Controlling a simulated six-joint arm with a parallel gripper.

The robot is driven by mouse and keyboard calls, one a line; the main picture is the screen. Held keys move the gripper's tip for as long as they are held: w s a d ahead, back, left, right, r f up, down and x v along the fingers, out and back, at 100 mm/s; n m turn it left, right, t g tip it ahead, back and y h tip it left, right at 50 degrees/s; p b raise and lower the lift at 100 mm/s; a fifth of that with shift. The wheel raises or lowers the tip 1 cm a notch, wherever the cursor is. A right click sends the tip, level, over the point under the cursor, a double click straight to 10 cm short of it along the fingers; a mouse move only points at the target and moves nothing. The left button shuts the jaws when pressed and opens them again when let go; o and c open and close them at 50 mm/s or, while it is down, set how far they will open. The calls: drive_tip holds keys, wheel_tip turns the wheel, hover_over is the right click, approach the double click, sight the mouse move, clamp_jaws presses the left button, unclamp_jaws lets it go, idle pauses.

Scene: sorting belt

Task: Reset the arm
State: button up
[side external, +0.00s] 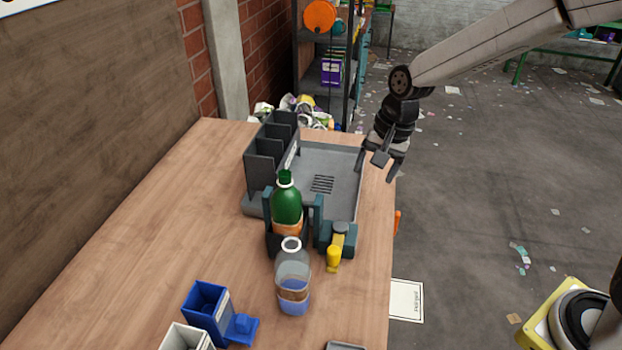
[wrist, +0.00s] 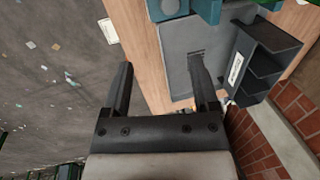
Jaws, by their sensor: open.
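My gripper (side external: 378,172) hangs from the arm at the right edge of the table, above the right side of the grey tray. In the wrist view my gripper (wrist: 160,78) shows two dark fingers spread wide apart with nothing between them. The grey tray (side external: 345,160) with a slotted patch lies below, and it also shows in the wrist view (wrist: 178,40). A dark divided rack (side external: 262,165) stands along the tray's left side, and it shows at the right of the wrist view (wrist: 262,65).
A green bottle (side external: 287,208) stands in a dark holder in front of the tray. A clear bottle (side external: 292,278), a yellow object (side external: 334,255), a blue bin (side external: 207,310) and a white bin (side external: 183,338) are nearer the camera. The wooden table (side external: 150,240) is bare at left.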

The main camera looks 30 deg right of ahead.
drive_tip(key=s+d+f+n+h, duration=0.1)
drive_tip(key=s+d+f+n, duration=0.1)
drive_tip(key=s, duration=0.4)
drive_tip(key=s+d+f+n+t, duration=0.1)
drive_tip(key=s+d+f+n, duration=0.1)
drive_tip(key=s+d+n, duration=0.3)
drive_tip(key=shift+s+f+n+h, duration=0.35)
drive_tip(key=shift+s+n+h, duration=0.05)
drive_tip(key=shift+s+n, duration=0.85)
